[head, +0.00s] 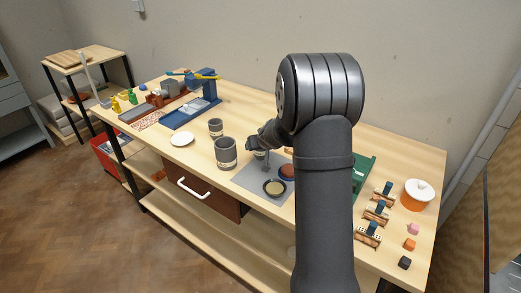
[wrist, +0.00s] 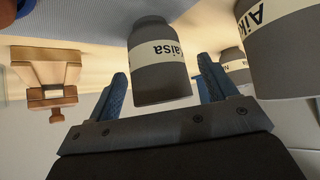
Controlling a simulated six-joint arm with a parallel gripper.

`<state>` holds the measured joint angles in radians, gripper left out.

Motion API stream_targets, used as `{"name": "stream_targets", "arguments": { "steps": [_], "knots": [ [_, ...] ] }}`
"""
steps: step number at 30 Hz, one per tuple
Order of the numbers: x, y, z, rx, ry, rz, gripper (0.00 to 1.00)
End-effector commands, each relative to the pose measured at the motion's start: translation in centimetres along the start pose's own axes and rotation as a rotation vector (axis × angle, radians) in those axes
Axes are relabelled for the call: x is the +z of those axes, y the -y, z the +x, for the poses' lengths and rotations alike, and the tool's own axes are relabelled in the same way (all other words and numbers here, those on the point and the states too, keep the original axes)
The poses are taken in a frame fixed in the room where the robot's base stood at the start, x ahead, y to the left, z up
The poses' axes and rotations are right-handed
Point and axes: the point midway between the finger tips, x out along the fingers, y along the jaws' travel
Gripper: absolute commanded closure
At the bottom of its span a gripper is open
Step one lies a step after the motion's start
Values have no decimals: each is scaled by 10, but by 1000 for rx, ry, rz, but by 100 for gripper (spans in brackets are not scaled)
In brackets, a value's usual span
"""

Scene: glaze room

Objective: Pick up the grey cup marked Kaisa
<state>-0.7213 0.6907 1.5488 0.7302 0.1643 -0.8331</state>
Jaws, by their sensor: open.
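The grey cup marked Kaisa (wrist: 160,75) is between my gripper's fingers in the wrist view, its cream label upside down and partly cut off to "aisa". My gripper (wrist: 165,90) is open, with one blue finger on each side of the cup and gaps showing. In the head view the cup (head: 259,154) is mostly hidden by my gripper (head: 264,157). A bigger grey cup whose label starts "Aik" (wrist: 280,50) is close by on the right in the wrist view; a third grey cup (wrist: 236,67) is behind it, its label mostly hidden.
Two grey cups, the larger (head: 226,155) and the smaller (head: 216,128), stand left of my gripper in the head view.

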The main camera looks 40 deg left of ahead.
Motion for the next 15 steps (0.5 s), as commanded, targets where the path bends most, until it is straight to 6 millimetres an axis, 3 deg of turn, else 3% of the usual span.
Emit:
{"name": "stream_targets", "arguments": {
  "steps": [6,14,15],
  "knots": [
    [0,0,21,1,0,0,22],
    [0,0,22,1,0,0,22],
    [0,0,22,1,0,0,28]
  ]
}}
